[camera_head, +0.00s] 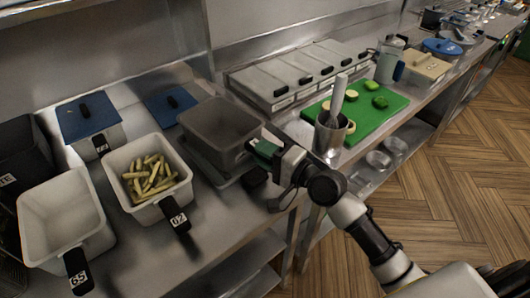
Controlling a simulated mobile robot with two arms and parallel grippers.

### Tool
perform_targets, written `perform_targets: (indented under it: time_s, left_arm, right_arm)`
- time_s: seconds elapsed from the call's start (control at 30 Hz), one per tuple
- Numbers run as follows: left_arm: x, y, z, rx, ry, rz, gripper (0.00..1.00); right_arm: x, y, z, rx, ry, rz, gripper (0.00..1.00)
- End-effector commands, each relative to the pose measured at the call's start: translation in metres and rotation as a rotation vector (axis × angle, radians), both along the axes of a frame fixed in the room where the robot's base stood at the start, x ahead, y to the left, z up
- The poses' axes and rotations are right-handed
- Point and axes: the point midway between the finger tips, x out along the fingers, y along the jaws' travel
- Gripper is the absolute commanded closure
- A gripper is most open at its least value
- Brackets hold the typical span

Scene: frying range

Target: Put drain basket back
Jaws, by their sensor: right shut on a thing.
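The drain basket (219,126) looks to be the dark grey, open-topped, empty bin in the middle of the steel counter. My right gripper (262,152) is at its right front side and is shut on it, probably at its handle; the fingers largely hide the grip. A flat grey tray or base (205,166) shows under the basket. I cannot tell whether the basket rests on it or hangs just above. My left gripper is not in view.
A white bin of fries (118,163) labelled 02 and an empty white bin (60,215) labelled 65 stand at left. Blue-lidded containers (88,112) are behind. A metal cup (330,136) and green cutting board (378,112) lie right. Front counter is bare.

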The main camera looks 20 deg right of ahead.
Motion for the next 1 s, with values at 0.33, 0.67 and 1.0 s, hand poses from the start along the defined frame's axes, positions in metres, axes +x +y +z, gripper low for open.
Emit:
perform_targets:
  time_s: [0.33, 0.67, 1.0]
  left_arm:
    - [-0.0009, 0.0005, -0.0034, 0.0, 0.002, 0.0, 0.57]
    - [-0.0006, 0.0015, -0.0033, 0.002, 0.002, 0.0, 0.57]
    - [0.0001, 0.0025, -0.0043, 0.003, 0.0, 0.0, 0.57]
  right_arm:
    - [0.0, -0.0001, -0.0052, 0.0, 0.0, 0.0, 1.0]
    - [-0.0001, 0.0, -0.0057, -0.001, 0.001, 0.0, 0.47]
    - [-0.0027, -0.0019, -0.007, -0.002, 0.003, 0.0, 0.45]
